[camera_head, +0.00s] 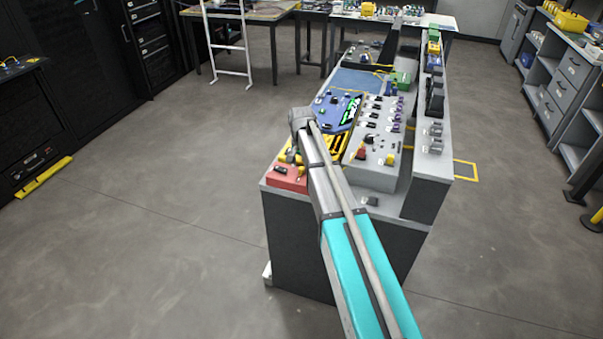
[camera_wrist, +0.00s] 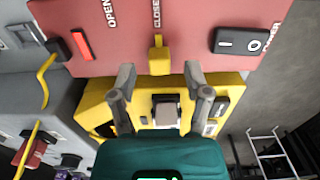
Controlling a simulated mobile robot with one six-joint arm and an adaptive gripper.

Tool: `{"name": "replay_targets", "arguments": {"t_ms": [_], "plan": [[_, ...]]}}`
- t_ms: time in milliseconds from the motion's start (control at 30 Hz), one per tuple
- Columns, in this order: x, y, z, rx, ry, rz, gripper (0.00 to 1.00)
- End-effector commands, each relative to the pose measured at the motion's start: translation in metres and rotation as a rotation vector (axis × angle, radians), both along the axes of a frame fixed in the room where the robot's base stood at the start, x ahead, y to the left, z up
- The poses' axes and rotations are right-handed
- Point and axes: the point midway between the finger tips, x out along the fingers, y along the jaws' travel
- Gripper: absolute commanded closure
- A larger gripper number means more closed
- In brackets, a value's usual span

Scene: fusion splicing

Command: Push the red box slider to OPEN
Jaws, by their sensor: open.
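The red box (camera_wrist: 190,25) fills the top of the wrist view, with OPEN at left, CLOSE in the middle and POWER at right. A yellow tab (camera_wrist: 158,58) stands below the CLOSE label; it looks like the slider handle, but I cannot tell for sure. A bright red bar (camera_wrist: 82,44) lies below OPEN. My gripper (camera_wrist: 159,75) is open, its two fingers spread on either side of the yellow tab, a little short of it. In the head view the red box (camera_head: 283,182) sits at the bench's near left corner, partly behind my arm.
A black rocker switch (camera_wrist: 240,41) is beside POWER. A yellow device (camera_wrist: 232,84) lies under the fingers. Black-and-yellow parts (camera_wrist: 58,48) are at left. A grey panel with several knobs (camera_head: 376,175) stands right of my arm. Floor left of the bench is clear.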

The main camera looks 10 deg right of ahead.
Motion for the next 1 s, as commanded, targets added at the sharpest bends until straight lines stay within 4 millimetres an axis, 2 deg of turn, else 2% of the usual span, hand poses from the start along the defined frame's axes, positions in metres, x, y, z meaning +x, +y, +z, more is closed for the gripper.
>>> {"name": "replay_targets", "arguments": {"t_ms": [33, 200, 700, 1000], "plan": [[0.0, 0.0, -0.0068, 0.0, 0.0, 0.0, 0.37], [0.0, 0.0, -0.0137, 0.0, 0.0, 0.0, 0.37], [0.0, 0.0, -0.0158, 0.0, 0.0, 0.0, 0.39], [0.0001, 0.0001, -0.0158, 0.0, 0.0, 0.0, 0.95]]}}
